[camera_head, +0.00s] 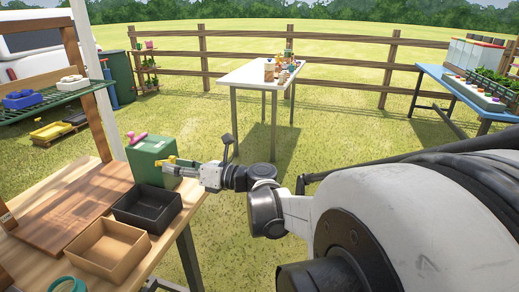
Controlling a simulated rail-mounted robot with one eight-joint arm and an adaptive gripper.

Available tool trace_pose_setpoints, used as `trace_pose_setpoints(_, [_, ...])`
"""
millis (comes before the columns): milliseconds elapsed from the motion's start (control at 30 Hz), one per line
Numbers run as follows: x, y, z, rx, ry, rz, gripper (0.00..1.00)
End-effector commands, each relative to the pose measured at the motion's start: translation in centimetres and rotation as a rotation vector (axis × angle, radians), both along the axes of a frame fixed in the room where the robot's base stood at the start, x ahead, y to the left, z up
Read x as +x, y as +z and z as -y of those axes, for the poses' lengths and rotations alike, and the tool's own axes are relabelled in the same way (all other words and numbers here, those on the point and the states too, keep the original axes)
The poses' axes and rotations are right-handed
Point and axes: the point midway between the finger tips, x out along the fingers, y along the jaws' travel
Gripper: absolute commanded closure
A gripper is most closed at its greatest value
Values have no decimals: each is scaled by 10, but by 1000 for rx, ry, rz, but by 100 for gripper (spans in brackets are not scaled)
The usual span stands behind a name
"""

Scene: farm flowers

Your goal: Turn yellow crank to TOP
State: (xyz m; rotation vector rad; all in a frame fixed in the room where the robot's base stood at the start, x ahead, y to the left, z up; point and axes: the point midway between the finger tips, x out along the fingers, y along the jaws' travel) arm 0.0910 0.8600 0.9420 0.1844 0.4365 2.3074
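A green box (146,160) stands at the back right corner of the wooden table. A yellow crank (172,160) shows at the box's right side, small in the view. A pink handle (137,138) is on top of the box. My gripper (184,170) reaches in from the right, its end at or very close to the yellow crank. The gripper's fingers are too small and partly merged with the crank to tell whether they are open or touch it. Any marking for TOP cannot be read.
A black tray (147,226) and a tan tray (140,249) sit in front of the box on the wooden table (185,204). A wooden board (62,222) lies to the left. A white table (243,75) and a blue bench (440,74) stand farther off. Grass beyond the table's right edge is open.

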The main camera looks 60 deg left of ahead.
Motion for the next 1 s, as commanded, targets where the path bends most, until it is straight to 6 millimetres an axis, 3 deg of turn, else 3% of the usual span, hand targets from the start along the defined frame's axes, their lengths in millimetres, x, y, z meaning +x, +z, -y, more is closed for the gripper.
trace_pose_setpoints(200, [33, 0, 32, 0, -3, 0, 62])
trace_pose_setpoints(433, [57, 0, 57, 0, -3, 0, 62])
trace_pose_setpoints(867, [65, 0, 66, 0, -1, 0, 62])
trace_pose_setpoints(1000, [64, 1, 65, -8, 4, 11, 77])
